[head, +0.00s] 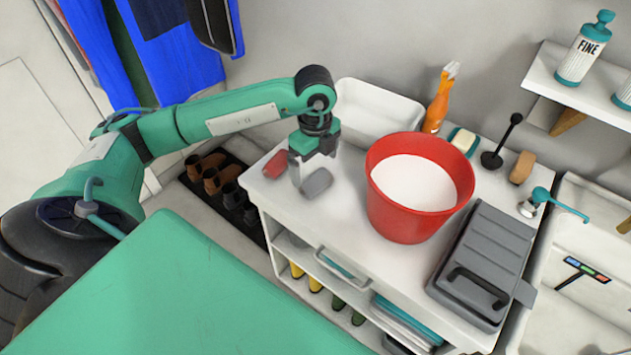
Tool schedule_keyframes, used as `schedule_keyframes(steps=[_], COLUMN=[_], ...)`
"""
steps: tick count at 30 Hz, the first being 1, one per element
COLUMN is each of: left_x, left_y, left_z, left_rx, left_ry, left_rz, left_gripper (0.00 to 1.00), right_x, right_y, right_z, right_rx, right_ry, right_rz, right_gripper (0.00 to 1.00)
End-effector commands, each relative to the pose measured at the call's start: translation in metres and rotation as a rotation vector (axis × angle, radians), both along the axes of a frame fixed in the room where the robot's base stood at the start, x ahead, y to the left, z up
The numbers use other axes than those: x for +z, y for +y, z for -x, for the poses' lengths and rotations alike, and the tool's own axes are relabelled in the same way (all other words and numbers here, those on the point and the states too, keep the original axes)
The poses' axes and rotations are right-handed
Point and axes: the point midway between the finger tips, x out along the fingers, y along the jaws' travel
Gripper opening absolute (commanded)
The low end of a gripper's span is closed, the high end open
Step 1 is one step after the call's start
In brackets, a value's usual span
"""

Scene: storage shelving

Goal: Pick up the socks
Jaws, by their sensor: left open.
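My left gripper (310,168) hangs from my green arm over the left end of the white cabinet top (343,216). It points down and its jaws are open. A small soft-looking grey bundle (317,182) shows right at the fingertips, and a small red bundle (276,163) lies just left of them, near the cabinet's left edge. These two may be the socks, but they are blurred and I cannot tell for sure. I cannot tell whether the fingers touch the grey bundle. My right gripper is not in view.
A red bucket (394,215) with white contents stands right of the gripper. A white bin (376,108) is behind it, with an orange bottle (438,100) beside it. A grey case (482,262) lies at the right end. Shoes (212,178) stand on the floor at left.

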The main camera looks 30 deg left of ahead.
Motion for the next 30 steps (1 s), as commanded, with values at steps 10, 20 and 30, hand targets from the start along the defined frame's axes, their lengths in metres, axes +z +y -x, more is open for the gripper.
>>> schedule_keyframes(steps=[10,20,30], left_x=[-0.033,-0.067,-0.067], left_y=[0.002,0.003,0.003], left_z=[-0.001,-0.003,-0.003], left_rx=[0.0,0.0,-0.001], left_ry=[0.003,-0.001,-0.002], left_rz=[0.001,0.002,0.002], left_gripper=[1.0,1.0,0.71], right_x=[-0.004,-0.016,-0.013], right_y=[-0.001,-0.004,-0.004], right_z=[0.002,0.01,0.001], right_rx=[0.001,0.002,0.003], right_ry=[0.0,0.007,-0.005], right_rz=[0.001,0.006,0.005], right_gripper=[0.36,0.36,0.36])
